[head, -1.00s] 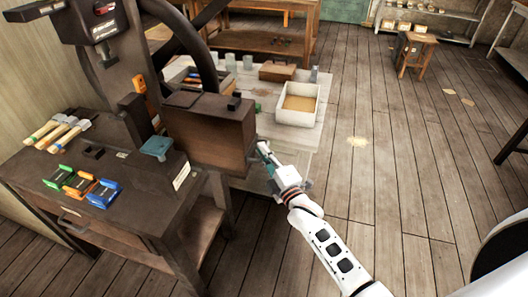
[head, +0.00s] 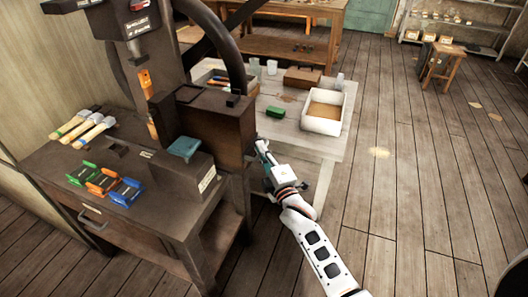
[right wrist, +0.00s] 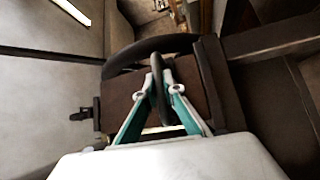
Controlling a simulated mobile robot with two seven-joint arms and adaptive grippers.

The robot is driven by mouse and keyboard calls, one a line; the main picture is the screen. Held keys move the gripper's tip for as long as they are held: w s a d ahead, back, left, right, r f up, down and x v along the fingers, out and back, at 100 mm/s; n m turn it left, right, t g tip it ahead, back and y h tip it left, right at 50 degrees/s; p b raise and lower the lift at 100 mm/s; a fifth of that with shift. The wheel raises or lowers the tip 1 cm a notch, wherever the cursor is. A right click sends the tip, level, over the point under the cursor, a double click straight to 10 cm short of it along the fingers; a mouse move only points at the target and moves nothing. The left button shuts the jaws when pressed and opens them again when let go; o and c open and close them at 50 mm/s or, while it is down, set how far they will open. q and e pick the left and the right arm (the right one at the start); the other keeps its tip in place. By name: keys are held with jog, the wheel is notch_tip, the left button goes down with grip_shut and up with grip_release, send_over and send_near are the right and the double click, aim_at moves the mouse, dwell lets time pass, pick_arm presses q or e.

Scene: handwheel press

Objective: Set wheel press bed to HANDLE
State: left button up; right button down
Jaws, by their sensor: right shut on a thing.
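The dark wheel press (head: 165,45) stands on the brown bench at left. A large dark curved rim (head: 222,40) rises behind its column; a dark rim (right wrist: 150,45) also crosses the right wrist view. A dark brown box-shaped part (head: 215,125) sits at the press's right side. My right gripper (head: 262,150) is at the right face of this box. In the right wrist view its fingers (right wrist: 161,80) are shut on a dark curved handle (right wrist: 159,95). How the handle joins the press is hidden. My left gripper is out of view.
The bench (head: 55,165) holds green, orange and blue clips (head: 103,182) and several light-handled tools (head: 85,128). Behind the gripper is a pale table (head: 305,142) with a white tray (head: 325,108) and a green block (head: 275,112).

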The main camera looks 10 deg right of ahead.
jog(key=c, duration=2.1)
grip_release()
jog(key=shift+c, duration=0.2)
jog(key=v, duration=1.2)
jog(key=s+d+f+m+g, duration=0.1)
jog(key=s+f+m+g, duration=0.3)
jog(key=s+f+m, duration=0.3)
jog(key=s+d+f+m+g+h, duration=0.1)
jog(key=s+d+f+m+g, duration=0.1)
jog(key=s+f+m+g, duration=0.2)
jog(key=s+f+m, duration=0.3)
jog(key=s+f, duration=0.5)
jog(key=s, duration=0.5)
jog(key=shift+s+d, duration=0.2)
jog(key=shift+s, duration=0.1)
